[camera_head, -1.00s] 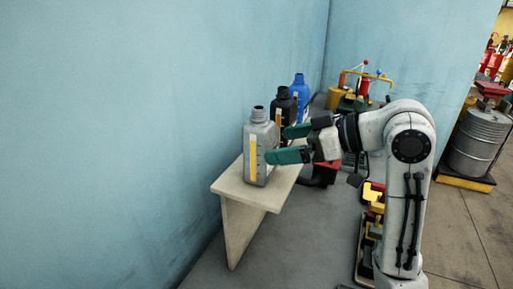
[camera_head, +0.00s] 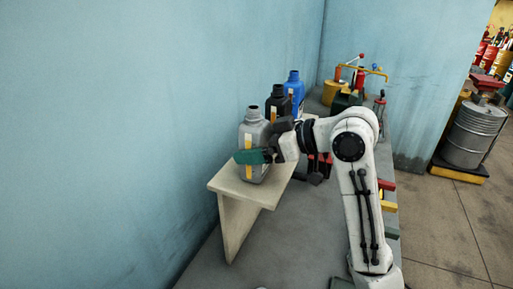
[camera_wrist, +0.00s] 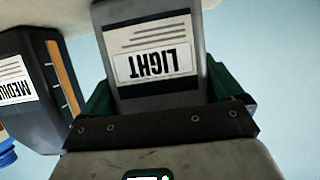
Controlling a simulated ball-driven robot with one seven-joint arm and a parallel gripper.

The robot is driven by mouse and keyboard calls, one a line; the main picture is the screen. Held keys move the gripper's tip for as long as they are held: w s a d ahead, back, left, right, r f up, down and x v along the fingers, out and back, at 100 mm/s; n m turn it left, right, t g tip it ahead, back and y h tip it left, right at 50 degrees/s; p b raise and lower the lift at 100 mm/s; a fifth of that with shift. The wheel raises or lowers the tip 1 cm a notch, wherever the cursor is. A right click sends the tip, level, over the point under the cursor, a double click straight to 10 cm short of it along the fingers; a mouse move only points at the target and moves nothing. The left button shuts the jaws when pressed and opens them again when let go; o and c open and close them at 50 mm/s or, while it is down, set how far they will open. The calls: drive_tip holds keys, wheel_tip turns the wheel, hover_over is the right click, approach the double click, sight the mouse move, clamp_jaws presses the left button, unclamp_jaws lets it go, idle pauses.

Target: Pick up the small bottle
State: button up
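A grey bottle (camera_head: 258,137) with a yellow and white strip stands upright at the near end of a pale bench. In the wrist view the grey bottle (camera_wrist: 155,60) shows a white label reading "LIGHT", upside down. My gripper (camera_head: 255,150) is at the bottle from the right, with a green finger across its near side; the far finger is hidden. In the wrist view the green fingers of my gripper (camera_wrist: 160,92) lie on both sides of the bottle. Whether they press on it is unclear.
A black bottle (camera_head: 278,103) and a blue bottle (camera_head: 295,84) stand behind the grey one on the bench (camera_head: 243,190). The black bottle (camera_wrist: 35,90) is close at left in the wrist view. A blue wall runs along the left. A metal drum (camera_head: 467,137) stands at far right.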

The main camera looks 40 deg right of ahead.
drive_tip(key=c, duration=0.8)
drive_tip(key=shift+c, duration=0.2)
drive_tip(key=shift+r, duration=0.25)
